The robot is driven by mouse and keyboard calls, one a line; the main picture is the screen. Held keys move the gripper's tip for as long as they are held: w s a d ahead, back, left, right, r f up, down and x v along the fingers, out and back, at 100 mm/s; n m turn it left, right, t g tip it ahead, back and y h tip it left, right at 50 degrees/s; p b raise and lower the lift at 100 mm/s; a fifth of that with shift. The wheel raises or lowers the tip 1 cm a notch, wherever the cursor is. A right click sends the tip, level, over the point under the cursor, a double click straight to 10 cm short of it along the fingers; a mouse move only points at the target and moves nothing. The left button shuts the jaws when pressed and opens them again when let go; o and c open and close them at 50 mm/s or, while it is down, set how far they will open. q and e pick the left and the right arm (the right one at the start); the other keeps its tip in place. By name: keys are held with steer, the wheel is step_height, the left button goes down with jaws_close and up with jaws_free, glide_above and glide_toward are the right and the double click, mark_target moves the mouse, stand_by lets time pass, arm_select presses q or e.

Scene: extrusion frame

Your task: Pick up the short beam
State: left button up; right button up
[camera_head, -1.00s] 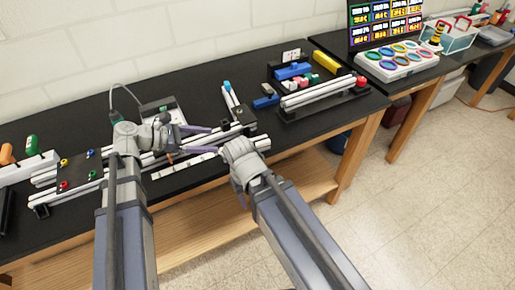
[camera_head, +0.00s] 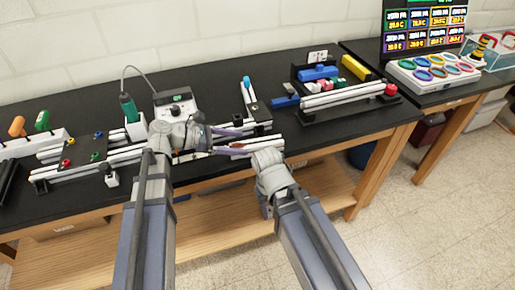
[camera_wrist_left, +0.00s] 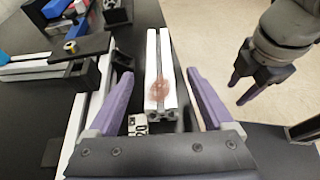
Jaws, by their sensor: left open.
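The short beam (camera_wrist_left: 165,60) is a pale slotted bar lying lengthwise between my left fingers in the left wrist view. Its near end face shows, with a small white number tag beside it. A reddish see-through spot lies over its top. My left gripper (camera_wrist_left: 159,74) is open, one purple finger on each side of the beam, with gaps visible. In the head view the left gripper (camera_head: 246,142) is at the bench's front edge, and the beam is mostly hidden there.
A black rack with long pale beams (camera_head: 345,96) stands to the right. A beam with a blue cap (camera_head: 247,90) lies behind my left gripper.

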mark_target(256, 142)
arm_select(q)
steer(key=shift+r+b+x, duration=0.15)
steer(key=shift+b+x, duration=0.25)
steer(key=shift+x, duration=1.3)
steer(key=shift+r+b+x, duration=0.15)
steer(key=shift+b+x, duration=0.2)
steer(key=shift+x, duration=1.3)
steer(key=shift+w+d, duration=0.1)
jaws_close()
